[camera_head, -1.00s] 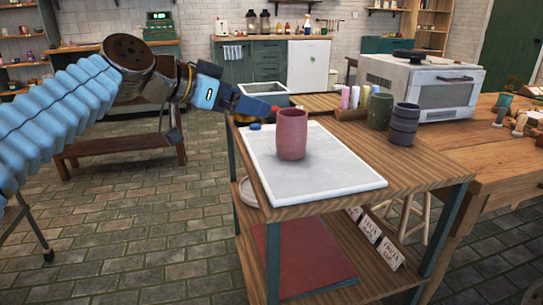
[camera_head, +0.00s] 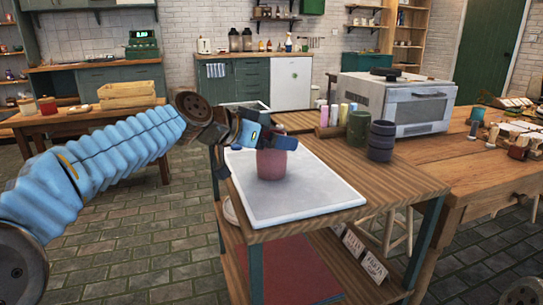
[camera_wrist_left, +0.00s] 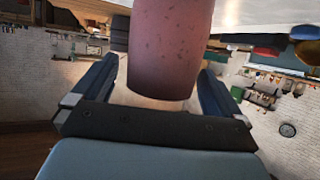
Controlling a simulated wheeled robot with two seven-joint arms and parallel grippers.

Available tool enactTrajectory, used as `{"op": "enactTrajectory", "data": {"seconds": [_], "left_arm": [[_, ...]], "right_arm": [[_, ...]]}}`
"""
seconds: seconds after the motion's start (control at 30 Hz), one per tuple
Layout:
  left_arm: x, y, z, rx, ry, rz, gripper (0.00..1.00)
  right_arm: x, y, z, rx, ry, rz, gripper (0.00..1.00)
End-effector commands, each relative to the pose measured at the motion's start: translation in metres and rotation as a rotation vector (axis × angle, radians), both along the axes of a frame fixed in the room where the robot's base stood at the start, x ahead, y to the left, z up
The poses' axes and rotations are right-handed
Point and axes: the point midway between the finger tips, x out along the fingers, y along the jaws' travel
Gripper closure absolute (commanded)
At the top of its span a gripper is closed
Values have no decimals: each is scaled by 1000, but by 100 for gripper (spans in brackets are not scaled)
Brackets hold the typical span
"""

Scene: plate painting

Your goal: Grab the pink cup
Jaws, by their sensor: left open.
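The pink cup (camera_head: 271,166) stands upright on a white board on the wooden cart. My left gripper (camera_head: 277,139) is at the cup's upper part and hides its rim in the head view. In the left wrist view the pink cup (camera_wrist_left: 168,45) shows large between the two spread fingers of my left gripper (camera_wrist_left: 157,72), with a gap on each side. The gripper is open, and I cannot tell exactly how deep the cup sits between the fingers. My right gripper is not in view.
The white board (camera_head: 300,208) has bare room in front of the cup. A green cup (camera_head: 358,129) and a dark grey ribbed cup (camera_head: 381,141) stand to the right, near several coloured sticks (camera_head: 333,114). A white oven (camera_head: 405,103) stands behind them.

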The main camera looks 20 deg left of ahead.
Motion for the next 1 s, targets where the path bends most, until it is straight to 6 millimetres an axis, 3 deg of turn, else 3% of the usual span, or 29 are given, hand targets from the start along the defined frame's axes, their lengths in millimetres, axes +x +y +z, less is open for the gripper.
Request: {"op": "enactTrajectory", "data": {"seconds": [0.27,0.8,0.87,0.9,1.0], "left_arm": [[3,-2,-1,0,-1,1,2],[3,-1,-1,0,-1,1,85],[3,-1,0,-1,-3,2,92],[3,-1,0,-1,-3,2,100],[3,-1,0,-1,-3,2,100]], "right_arm": [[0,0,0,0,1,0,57],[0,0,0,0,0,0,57],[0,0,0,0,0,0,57],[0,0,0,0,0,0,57],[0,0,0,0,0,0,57]]}}
